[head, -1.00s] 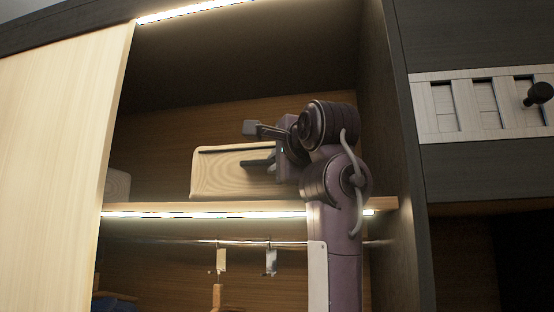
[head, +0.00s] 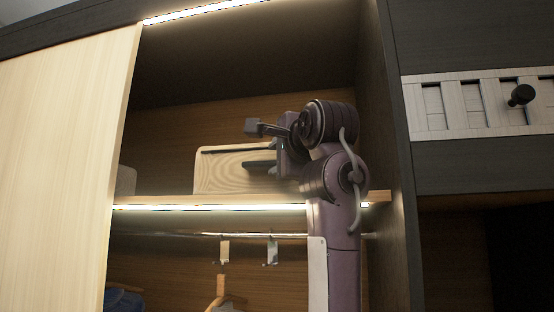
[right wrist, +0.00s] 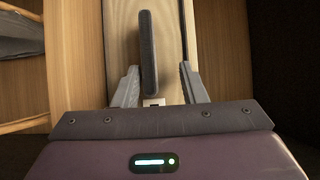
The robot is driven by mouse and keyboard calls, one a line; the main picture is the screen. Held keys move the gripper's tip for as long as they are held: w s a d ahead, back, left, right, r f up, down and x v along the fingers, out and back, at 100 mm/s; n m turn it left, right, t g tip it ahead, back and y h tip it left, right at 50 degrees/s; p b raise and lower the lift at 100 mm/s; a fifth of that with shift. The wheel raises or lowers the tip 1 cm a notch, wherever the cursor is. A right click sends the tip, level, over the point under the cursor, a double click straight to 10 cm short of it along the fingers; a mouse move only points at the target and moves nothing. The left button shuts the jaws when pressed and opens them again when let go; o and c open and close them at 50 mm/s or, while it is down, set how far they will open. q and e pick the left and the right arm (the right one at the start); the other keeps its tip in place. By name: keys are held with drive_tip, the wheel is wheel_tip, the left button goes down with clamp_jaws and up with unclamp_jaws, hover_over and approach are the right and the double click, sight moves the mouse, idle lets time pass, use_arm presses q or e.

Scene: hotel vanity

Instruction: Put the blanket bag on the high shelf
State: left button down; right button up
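The blanket bag (head: 222,174), a pale box shape with wood-like grain and a dark line along its top, stands on the lit high shelf (head: 150,201). My right gripper (head: 257,148) is at the bag's right part, its fingers spread one above the other and pointing left. In the right wrist view, the open fingers (right wrist: 158,88) stand either side of a dark grey upright strip (right wrist: 148,50), perhaps the bag's handle, with gaps on both sides. The pale bag surface (right wrist: 172,40) shows behind it. My arm hides the bag's right end. My left gripper is not in view.
A pale sliding door (head: 60,170) covers the left of the closet. A dark side panel (head: 385,150) stands close right of my arm. A grey item (head: 127,181) sits at the shelf's left. A rail (head: 190,235) with hangers runs below. There is free room above the bag.

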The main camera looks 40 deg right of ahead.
drive_tip(key=shift+w+f, duration=0.1)
drive_tip(key=shift+f, duration=0.1)
drive_tip(key=shift+s+f+b, duration=0.15)
drive_tip(key=shift+s+b, duration=0.15)
drive_tip(key=shift+b, duration=0.2)
drive_tip(key=b+v, duration=0.3)
drive_tip(key=v, duration=0.4)
drive_tip(key=shift+s+r, duration=0.2)
drive_tip(key=shift+r, duration=0.1)
